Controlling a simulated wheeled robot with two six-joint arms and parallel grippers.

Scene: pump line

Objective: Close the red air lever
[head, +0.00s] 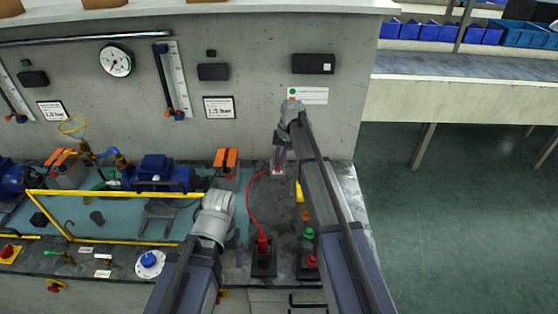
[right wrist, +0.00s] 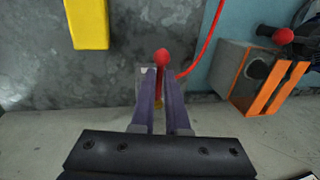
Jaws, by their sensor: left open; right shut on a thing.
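The red air lever shows in the right wrist view as a round red knob (right wrist: 162,57) between and just past my fingertips, by a small grey block. A red hose (head: 249,200) runs to that spot. My right gripper (right wrist: 162,78) is shut on the lever close to the wall. In the head view, my right gripper (head: 278,165) is at the back of the bench and hides the lever. My left gripper (head: 238,243) is low over the bench front, left of the red hose plug (head: 262,243); it is open, its fingers small and faint.
An orange-and-grey box (head: 227,162) stands left of my right gripper. A yellow block (head: 299,192) is on its right. A blue pump (head: 157,172) sits behind a yellow rail (head: 110,193). Green (head: 308,233) and red knobs are at the bench's right front.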

